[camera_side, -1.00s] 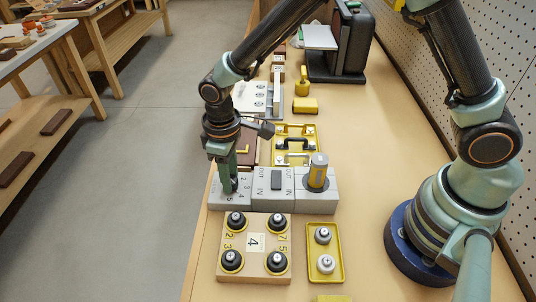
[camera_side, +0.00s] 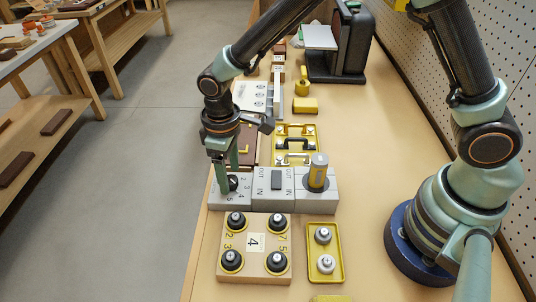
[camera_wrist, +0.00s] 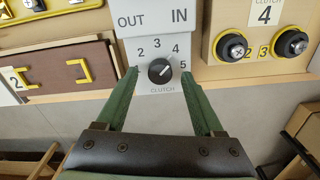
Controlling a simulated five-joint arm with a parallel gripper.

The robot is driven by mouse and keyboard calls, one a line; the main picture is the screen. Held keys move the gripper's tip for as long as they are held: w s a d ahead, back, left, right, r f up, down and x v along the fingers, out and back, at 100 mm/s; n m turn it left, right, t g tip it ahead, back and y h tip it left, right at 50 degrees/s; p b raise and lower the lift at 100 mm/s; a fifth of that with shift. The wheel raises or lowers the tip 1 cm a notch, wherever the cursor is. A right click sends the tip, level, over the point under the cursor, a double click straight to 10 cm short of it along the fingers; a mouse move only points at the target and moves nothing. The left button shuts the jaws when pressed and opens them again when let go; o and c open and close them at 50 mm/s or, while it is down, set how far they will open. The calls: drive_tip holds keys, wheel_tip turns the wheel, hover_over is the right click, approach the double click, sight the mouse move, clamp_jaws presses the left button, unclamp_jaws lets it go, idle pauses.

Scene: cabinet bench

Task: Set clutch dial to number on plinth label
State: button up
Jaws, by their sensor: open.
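The clutch dial (camera_wrist: 160,70) is a round black knob on a grey panel (camera_wrist: 148,50) with numbers 2, 3, 4 and 5 around it. Its pale pointer mark aims up and right, towards the 4 and 5 side; I cannot tell exactly which. The dial also shows in the side view (camera_side: 233,183). The plinth label (camera_wrist: 264,14) reads 4 under the word CLUTCH, and it shows in the side view too (camera_side: 254,242). My gripper (camera_wrist: 158,73) is open and empty, with one green finger on each side of the dial, apart from it in the wrist view.
The wooden plinth (camera_side: 244,275) carries several black knobs. Beside it is a yellow tray (camera_side: 324,277) with two grey knobs. An OUT/IN switch block (camera_side: 276,202) and a yellow cylinder (camera_side: 318,170) stand right of the dial. The bench's left edge is close.

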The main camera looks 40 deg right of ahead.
sight(231, 178)
wheel_tip(231, 178, up, 11)
idle(0.3)
drive_tip(key=s+d+r+m+t, duration=0.2)
drive_tip(key=s+d+r, duration=0.1)
drive_tip(key=d, duration=0.4)
drive_tip(key=s+d+r+m+t, duration=0.1)
drive_tip(key=s+d+r+m, duration=0.1)
drive_tip(key=d, duration=0.4)
drive_tip(key=s+d+r+m+t, duration=0.2)
drive_tip(key=s+d+r, duration=0.1)
drive_tip(key=d, duration=0.4)
drive_tip(key=shift+s+d+r+m+t, duration=0.3)
drive_tip(key=shift+s+d+r+m, duration=0.1)
drive_tip(key=shift+r, duration=0.1)
